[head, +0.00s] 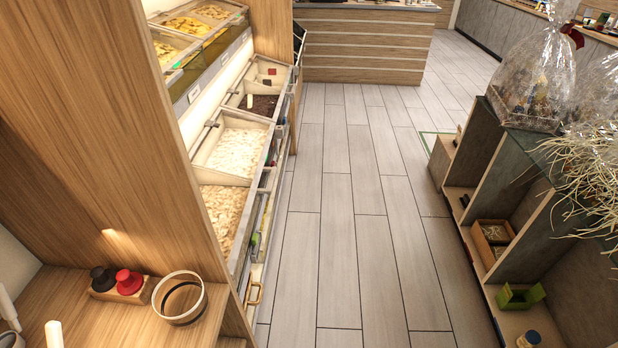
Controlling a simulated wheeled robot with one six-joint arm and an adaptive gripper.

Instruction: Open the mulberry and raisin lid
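No lid marked mulberry and raisin can be made out; any labels are too small to read. Along the left wall a lower row of bins holds dark bits in one bin (262,105), white flakes in a nearer bin (238,148) and tan pieces in the nearest bin (222,205). The farthest bin (270,73) has a small red and a small black item in it. A higher shelf (213,62) carries trays of yellowish pieces. Whether clear lids cover any of these, I cannot tell. My gripper is not in view.
A tiled aisle (345,190) runs clear to a wooden counter (362,42). A wooden panel (110,130) and a worktop with a round banded container (180,298) and a red stamp-like item (128,282) are at left. Grey shelving (490,170) with wrapped hampers (540,80) lines the right.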

